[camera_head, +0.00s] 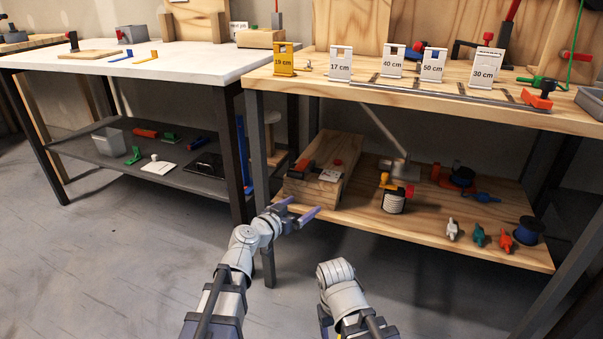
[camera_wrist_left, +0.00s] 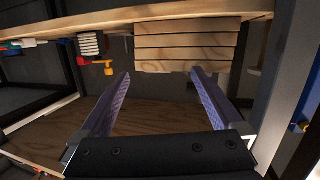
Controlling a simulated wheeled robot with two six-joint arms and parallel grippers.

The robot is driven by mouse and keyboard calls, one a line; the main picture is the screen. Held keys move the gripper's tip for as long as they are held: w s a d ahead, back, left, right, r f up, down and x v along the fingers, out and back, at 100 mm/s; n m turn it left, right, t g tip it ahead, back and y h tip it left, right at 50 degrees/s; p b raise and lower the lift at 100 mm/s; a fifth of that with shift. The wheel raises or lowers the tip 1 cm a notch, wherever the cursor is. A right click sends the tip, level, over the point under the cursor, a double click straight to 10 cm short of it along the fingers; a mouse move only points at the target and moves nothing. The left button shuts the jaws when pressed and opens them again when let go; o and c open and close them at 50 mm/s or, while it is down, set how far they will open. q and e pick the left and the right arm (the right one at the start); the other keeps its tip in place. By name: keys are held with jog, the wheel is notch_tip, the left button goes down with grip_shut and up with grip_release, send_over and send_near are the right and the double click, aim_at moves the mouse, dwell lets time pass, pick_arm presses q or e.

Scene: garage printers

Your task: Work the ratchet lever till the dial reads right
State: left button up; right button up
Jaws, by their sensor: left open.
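No dial face is readable in either view, and I cannot tell for sure which part is the ratchet lever. A slanted grey bar (camera_head: 383,130) rises from a grey block above the wooden lower shelf (camera_head: 365,222). A white spool (camera_head: 393,204) with a yellow and red top stands in front of it; it also shows in the wrist view (camera_wrist_left: 90,43). My left gripper (camera_head: 304,206) is open and empty, in front of a wooden box (camera_head: 330,194) on that shelf. The slatted box (camera_wrist_left: 187,45) appears upside down beyond the fingertips (camera_wrist_left: 160,73). My right gripper is out of view.
Small white, teal and orange parts and a blue spool (camera_head: 528,230) are at the shelf's right. A white table (camera_head: 150,65) stands left. A dark leg is beside my left arm.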

aim_at(306, 160)
pick_arm(q)
jog(key=w+a+r+n+t+y, duration=0.1)
jog(key=a+r+t, duration=0.1)
jog(key=w+a+r+n+t+y, duration=0.1)
jog(key=w+a+r, duration=0.1)
jog(key=shift+w+a+t+y, duration=0.15)
jog(key=shift+w+t+y, duration=0.15)
jog(key=shift+t+y, duration=0.1)
jog(key=shift+w, duration=0.15)
jog(key=x, duration=1.1)
jog(key=shift+w, duration=0.35)
grip_shut()
